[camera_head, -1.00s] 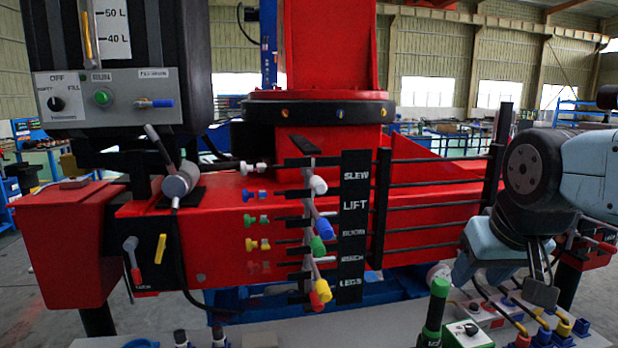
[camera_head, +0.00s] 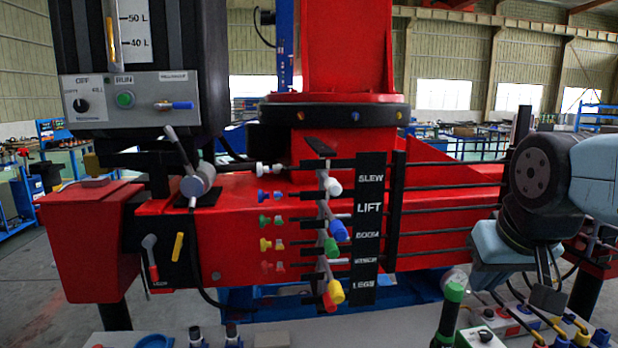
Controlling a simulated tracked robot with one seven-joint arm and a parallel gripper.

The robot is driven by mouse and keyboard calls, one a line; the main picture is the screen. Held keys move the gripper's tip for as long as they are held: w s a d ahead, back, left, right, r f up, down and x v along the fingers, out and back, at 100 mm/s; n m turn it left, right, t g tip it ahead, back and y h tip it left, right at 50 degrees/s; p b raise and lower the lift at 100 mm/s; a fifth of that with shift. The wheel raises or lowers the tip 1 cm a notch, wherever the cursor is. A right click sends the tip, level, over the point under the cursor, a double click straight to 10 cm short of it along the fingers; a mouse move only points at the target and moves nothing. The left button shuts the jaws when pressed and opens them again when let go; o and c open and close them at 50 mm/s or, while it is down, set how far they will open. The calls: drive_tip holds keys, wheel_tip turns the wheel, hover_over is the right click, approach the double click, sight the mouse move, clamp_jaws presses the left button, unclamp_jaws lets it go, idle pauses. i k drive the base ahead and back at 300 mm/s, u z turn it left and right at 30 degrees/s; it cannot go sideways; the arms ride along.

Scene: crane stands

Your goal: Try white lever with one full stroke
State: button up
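The white lever's knob (camera_head: 333,187) is at the top of a column of levers, beside the SLEW label on a black label plate (camera_head: 367,230). Below it are blue, green, yellow and red knobs. A white fitting (camera_head: 268,169) sits to its left on the same row. My gripper (camera_head: 543,290) hangs at the right, pointing down, well apart from the levers. Its fingers show only partly, and I cannot tell whether they are open.
A red crane base (camera_head: 260,235) carries the levers, with black rods to their right. A grey control box (camera_head: 135,98) hangs upper left. A bench (camera_head: 290,330) in front holds a green-handled tool (camera_head: 449,315) and several connectors.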

sight(334, 188)
drive_tip(key=u, duration=0.2)
drive_tip(key=i, duration=0.15)
drive_tip(key=u, duration=2.9)
drive_tip(key=i, duration=0.5)
drive_tip(key=z, duration=3.75)
drive_tip(key=k, duration=0.15)
drive_tip(key=u, duration=0.5)
